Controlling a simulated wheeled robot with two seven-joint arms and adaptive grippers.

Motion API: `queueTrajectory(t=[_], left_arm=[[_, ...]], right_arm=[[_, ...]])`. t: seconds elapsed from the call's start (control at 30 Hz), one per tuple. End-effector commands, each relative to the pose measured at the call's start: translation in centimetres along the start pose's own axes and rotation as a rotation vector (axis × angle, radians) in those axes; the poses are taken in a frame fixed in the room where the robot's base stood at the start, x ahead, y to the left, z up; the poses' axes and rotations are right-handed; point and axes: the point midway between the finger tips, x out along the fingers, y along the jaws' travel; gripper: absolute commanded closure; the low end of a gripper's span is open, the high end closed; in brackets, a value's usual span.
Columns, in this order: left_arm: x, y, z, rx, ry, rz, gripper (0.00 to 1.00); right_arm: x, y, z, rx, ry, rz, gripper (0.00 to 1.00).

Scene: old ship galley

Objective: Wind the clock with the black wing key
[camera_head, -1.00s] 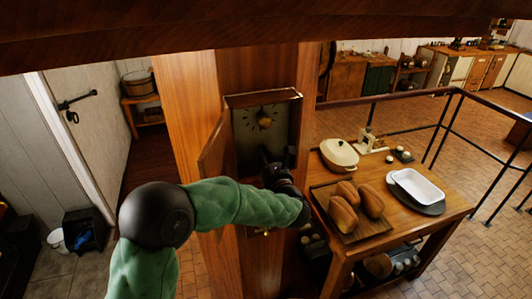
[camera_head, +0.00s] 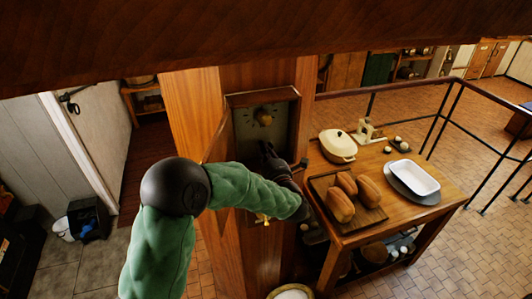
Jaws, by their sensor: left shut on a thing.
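The clock (camera_head: 262,117) has a dark face with a brass centre. It sits in a box in a wooden pillar, and its wooden door (camera_head: 215,143) stands open to the left. My left gripper (camera_head: 267,150) reaches in front of the lower part of the clock face. It is shut on a small dark thing, which fits the black wing key, but the key's shape cannot be told apart from the dark fingers. The gripper and forearm hide the lower part of the box. My right gripper is not in view.
A wooden table (camera_head: 420,207) stands right of the pillar, with loaves on a board (camera_head: 368,222), a cream pot (camera_head: 337,146) and a white dish (camera_head: 415,177). A railing (camera_head: 440,118) runs behind it. A brass fitting (camera_head: 262,219) shows below the box. A beam (camera_head: 300,45) crosses above.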

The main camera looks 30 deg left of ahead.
Motion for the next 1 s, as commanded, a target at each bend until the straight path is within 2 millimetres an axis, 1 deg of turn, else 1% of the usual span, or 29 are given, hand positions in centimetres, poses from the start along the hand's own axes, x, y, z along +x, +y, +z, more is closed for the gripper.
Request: queueTrajectory(t=[0.1,0.37,0.8,0.9,1.0], left_arm=[[-0.10,-0.28,0.18,0.115,-0.007,-0.007,1.00],[-0.16,-0.47,0.02,0.245,-0.006,-0.011,1.00],[-0.27,-0.85,-0.35,0.742,-0.005,-0.018,1.00],[-0.29,-0.89,-0.43,0.801,-0.004,-0.019,1.00],[-0.31,-0.95,-0.51,0.818,-0.004,-0.021,1.00]], right_arm=[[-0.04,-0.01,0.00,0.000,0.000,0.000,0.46],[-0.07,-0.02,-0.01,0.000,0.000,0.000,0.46],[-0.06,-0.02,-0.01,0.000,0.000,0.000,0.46],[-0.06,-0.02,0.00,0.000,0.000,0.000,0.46],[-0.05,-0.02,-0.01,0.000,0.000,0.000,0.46]])
